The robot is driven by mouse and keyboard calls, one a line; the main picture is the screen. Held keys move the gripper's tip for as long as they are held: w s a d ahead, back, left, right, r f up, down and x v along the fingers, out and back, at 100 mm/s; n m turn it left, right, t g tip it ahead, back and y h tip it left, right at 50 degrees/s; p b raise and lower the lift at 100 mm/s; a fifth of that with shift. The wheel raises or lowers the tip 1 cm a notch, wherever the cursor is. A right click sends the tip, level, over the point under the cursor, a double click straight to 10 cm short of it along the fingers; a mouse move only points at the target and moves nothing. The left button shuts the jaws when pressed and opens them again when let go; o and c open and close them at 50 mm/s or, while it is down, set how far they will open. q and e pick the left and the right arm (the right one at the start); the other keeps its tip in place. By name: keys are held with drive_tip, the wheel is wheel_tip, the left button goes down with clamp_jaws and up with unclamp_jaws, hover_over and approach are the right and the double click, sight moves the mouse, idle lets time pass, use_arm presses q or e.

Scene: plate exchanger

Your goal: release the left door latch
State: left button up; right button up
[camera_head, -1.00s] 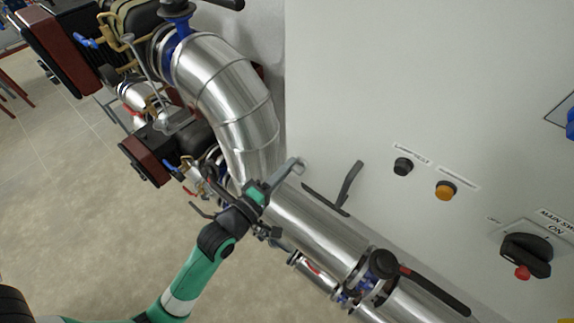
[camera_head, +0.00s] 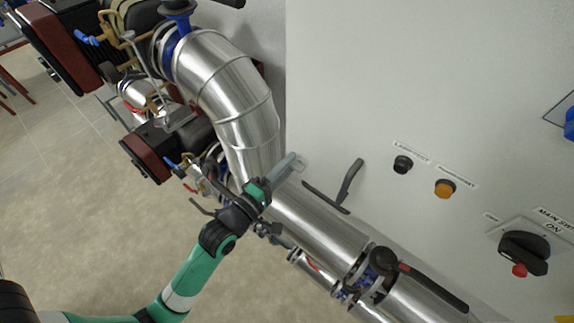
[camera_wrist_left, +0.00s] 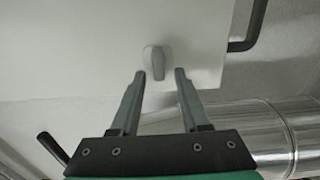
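The left door latch, a small grey knob on a pale round base, sits on the white door panel in the left wrist view (camera_wrist_left: 155,62). My left gripper (camera_wrist_left: 160,73) is open there, its two fingertips on either side of the latch's lower part. A narrow gap shows on each side; I cannot tell the depth between tips and latch. In the head view my left gripper (camera_head: 290,162) is at the white cabinet's left edge, above the steel pipe. Its fingers largely cover the latch there. My right gripper is not in view.
A dark lever handle (camera_head: 349,183) stands out from the cabinet (camera_head: 430,90) right of the gripper. Steel pipe (camera_head: 315,222) runs below it, with a black-knobbed valve (camera_head: 383,260). Buttons and a main switch (camera_head: 524,250) are farther right. Open floor lies left.

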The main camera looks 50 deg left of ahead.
use_arm(q)
drive_tip(key=s+d+b, duration=0.2)
drive_tip(key=s, duration=0.9)
drive_tip(key=shift+s, duration=0.2)
drive_tip(key=shift+d, duration=0.1)
